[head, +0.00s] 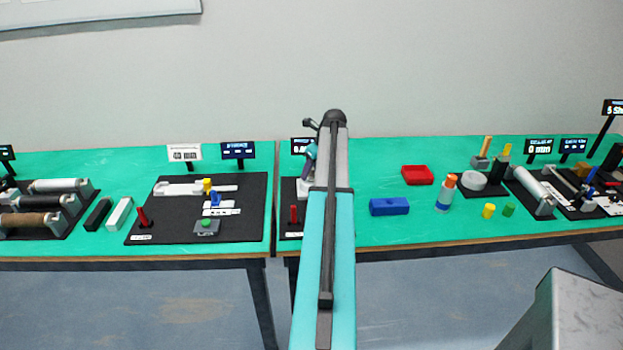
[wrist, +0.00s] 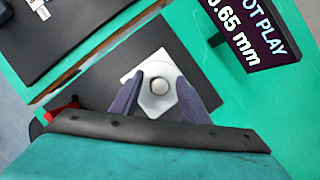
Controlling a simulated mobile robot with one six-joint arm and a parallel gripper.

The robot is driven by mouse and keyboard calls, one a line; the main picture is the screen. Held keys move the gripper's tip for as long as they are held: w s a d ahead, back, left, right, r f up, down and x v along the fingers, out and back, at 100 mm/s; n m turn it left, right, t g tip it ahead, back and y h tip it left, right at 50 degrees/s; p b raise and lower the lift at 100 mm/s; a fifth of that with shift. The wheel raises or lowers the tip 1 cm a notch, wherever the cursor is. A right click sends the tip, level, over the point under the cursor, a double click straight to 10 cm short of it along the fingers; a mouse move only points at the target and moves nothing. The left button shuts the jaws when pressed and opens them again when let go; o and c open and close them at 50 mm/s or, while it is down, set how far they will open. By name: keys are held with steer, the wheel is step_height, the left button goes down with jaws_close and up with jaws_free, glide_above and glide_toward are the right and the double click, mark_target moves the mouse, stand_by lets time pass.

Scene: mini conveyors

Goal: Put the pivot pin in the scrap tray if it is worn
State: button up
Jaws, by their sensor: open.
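The pivot pin (wrist: 160,86) shows in the wrist view as a round grey head in a white block (wrist: 150,68). My gripper (wrist: 160,78) is open, with one dark finger on each side of the pin head. I cannot tell whether the fingers touch it. The display (wrist: 255,30) beside it reads "...OT PLAY" and "0.65 mm", its left part cut off. In the head view my arm hides much of this station, and the white block (head: 304,189) shows only in part. A red tray (head: 417,175), likely the scrap tray, lies empty to the right.
A red post (head: 294,215) stands at the front of the pin's black mat. The left table holds a black board (head: 160,222) and rollers. Green table around the red tray is clear.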

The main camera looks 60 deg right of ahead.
jaws_close()
steer(key=shift+r, duration=0.2)
steer(key=shift+r+b, duration=1.15)
steer(key=shift+r, duration=3.65)
